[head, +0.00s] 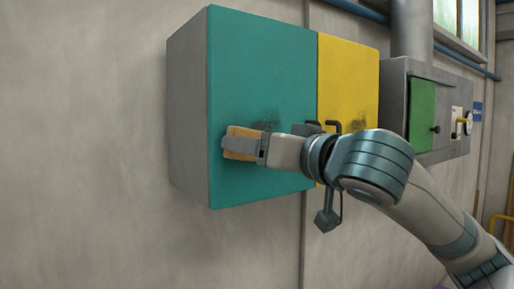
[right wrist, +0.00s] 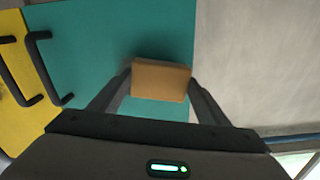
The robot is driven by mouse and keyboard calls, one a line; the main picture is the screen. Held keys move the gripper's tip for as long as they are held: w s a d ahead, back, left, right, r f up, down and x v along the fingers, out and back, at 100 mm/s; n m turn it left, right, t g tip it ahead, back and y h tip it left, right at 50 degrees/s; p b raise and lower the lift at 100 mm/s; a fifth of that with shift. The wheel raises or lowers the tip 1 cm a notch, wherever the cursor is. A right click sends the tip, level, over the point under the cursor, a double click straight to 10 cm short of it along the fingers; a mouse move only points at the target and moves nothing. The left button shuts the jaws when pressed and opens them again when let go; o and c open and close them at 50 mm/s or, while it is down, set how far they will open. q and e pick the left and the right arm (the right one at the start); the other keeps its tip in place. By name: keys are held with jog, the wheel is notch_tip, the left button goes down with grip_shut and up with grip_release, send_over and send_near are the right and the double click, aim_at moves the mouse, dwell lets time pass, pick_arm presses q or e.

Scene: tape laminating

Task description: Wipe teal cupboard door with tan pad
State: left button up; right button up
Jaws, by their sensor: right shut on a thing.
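The teal cupboard door (head: 262,60) is closed on the left half of a grey wall cupboard. My right gripper (head: 243,146) is shut on the tan pad (head: 237,133) at the lower left part of the teal door. The pad looks to be at or very near the door; I cannot tell if it touches. In the right wrist view the pad (right wrist: 160,80) sits between the two fingers in front of the teal door (right wrist: 115,35), near the door's edge. A dark smudge shows on the door above the gripper. My left gripper is not in view.
A yellow door (head: 348,75) with a dark handle and smudge adjoins the teal door. The teal door's handle is partly behind my right arm. A grey box with a green door (head: 421,115) hangs to the right. Bare wall (head: 90,140) lies left of the cupboard.

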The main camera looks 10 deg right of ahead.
jog(key=shift+x, duration=0.9)
dwell(0.5)
jog(key=shift+w+d, duration=0.1)
jog(key=shift+d, duration=0.05)
jog(key=shift+w+d, duration=0.3)
jog(key=shift+d, duration=0.5)
jog(key=shift+w+d, duration=0.25)
jog(key=shift+d, duration=0.6)
jog(key=shift+d, duration=0.1)
jog(key=shift+w+d, duration=0.4)
jog(key=shift+d, duration=0.4)
jog(key=shift+w+d, duration=0.4)
jog(key=shift+d, duration=0.4)
jog(key=d, duration=0.1)
jog(key=w+d, duration=0.1)
jog(key=d+p, duration=0.1)
jog(key=shift+w+d, duration=0.25)
jog(key=shift+r, duration=0.15)
